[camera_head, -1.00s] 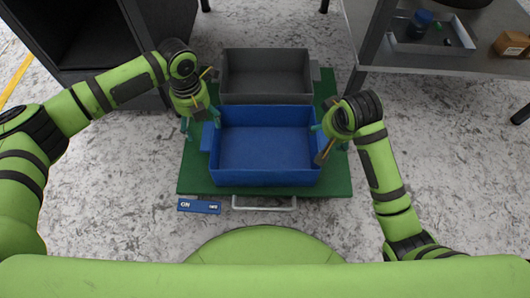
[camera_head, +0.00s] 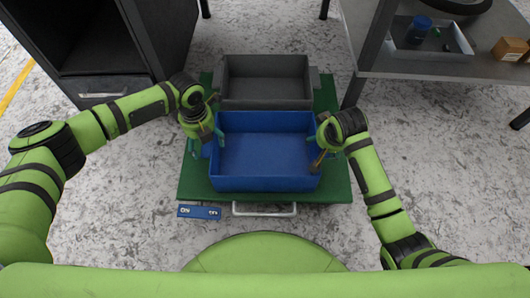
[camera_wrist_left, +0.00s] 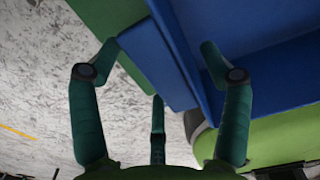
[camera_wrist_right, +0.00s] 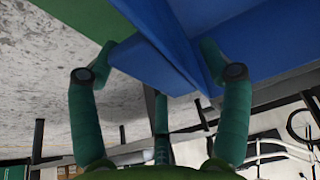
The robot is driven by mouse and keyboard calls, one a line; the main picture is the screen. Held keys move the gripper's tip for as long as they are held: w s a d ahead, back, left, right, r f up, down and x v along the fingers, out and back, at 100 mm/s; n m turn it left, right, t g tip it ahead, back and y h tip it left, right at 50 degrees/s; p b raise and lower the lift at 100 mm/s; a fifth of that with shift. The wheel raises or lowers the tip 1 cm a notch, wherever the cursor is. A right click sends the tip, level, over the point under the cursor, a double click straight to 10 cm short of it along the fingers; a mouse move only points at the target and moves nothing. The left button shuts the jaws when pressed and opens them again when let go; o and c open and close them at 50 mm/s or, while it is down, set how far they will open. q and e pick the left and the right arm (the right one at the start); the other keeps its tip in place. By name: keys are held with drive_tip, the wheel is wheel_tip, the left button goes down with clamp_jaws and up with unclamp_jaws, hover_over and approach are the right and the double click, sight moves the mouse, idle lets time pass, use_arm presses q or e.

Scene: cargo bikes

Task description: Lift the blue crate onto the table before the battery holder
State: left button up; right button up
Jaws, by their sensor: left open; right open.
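The blue crate (camera_head: 265,184) is empty and sits on the green platform (camera_head: 335,190), in front of a grey crate. My left gripper (camera_head: 207,146) is at its left side; in the left wrist view the open fingers (camera_wrist_left: 160,58) straddle the crate's side ledge and wall (camera_wrist_left: 172,65). My right gripper (camera_head: 322,146) is at its right side; in the right wrist view its open fingers (camera_wrist_right: 155,58) straddle the ledge and wall there (camera_wrist_right: 165,55). Contact is unclear. The table (camera_head: 410,66) is at the upper right. I cannot make out the battery holder.
The grey crate (camera_head: 265,104) stands behind the blue one. A tray (camera_head: 458,42) with a blue-capped jar and a cardboard box (camera_head: 512,48) are on the table. A dark cabinet (camera_head: 105,60) stands at upper left. A white handle (camera_head: 264,212) fronts the platform.

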use_arm(q)
clamp_jaws()
use_arm(e)
clamp_jaws()
use_arm(q)
drive_tip(key=shift+r, duration=0.2)
use_arm(e)
drive_tip(key=shift+r, duration=0.25)
